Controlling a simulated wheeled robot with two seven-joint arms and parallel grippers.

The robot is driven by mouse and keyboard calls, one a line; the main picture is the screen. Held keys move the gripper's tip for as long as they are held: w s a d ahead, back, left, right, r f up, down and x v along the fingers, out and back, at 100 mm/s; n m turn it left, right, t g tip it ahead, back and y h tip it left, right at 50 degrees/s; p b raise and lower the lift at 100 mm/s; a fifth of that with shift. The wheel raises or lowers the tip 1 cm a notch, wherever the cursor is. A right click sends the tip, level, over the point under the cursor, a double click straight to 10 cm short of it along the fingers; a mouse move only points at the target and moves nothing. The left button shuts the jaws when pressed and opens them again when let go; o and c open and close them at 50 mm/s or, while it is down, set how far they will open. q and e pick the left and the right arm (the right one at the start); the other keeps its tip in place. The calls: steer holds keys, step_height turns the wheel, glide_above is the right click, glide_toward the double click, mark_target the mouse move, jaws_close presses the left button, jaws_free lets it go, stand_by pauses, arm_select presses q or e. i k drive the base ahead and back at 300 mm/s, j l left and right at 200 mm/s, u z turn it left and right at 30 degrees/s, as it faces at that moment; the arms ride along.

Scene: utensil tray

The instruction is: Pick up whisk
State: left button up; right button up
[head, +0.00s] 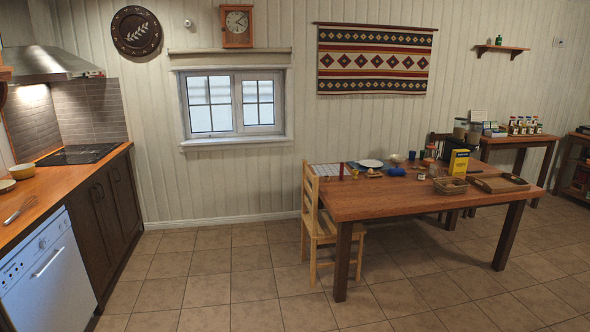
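A whisk (20,210) lies on the wooden kitchen counter at the far left of the head view, above the dishwasher. It is small in the picture, with a thin handle and a wire end. It lies apart from the bowl farther back on the counter. Neither of my grippers shows in the head view.
The counter (60,184) holds a bowl (22,171) and a dark cooktop (77,154). A white dishwasher (45,270) stands below it. A table (400,200) with baskets, a yellow box (459,162) and a wooden chair (320,225) stands at right. Tiled floor between is clear.

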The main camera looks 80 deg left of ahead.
mark_target(16, 215)
steer(key=u, duration=4.35)
